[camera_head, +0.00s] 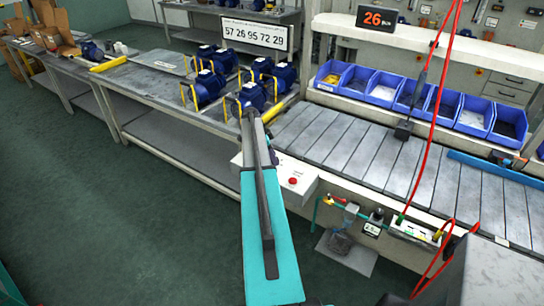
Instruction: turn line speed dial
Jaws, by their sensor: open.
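A white control box (300,172) with a red button (292,181) sits on the front of the conveyor, just right of my arm. I cannot make out a line speed dial for certain; my arm hides the left part of the box. My gripper (252,118) shows as two dark prongs at the far end of my teal arm, apart at their tips. It appears in front of the blue pumps, and I see nothing held between the prongs. A black display (376,19) above the conveyor reads 26 in orange.
The slatted conveyor (345,138) runs to the right, with blue bins (381,88) behind it. Blue pumps (210,88) stand on the bench at left. A red hose (431,100) hangs over the conveyor. Pipe fittings (377,214) line its front. Floor (130,215) at left is clear.

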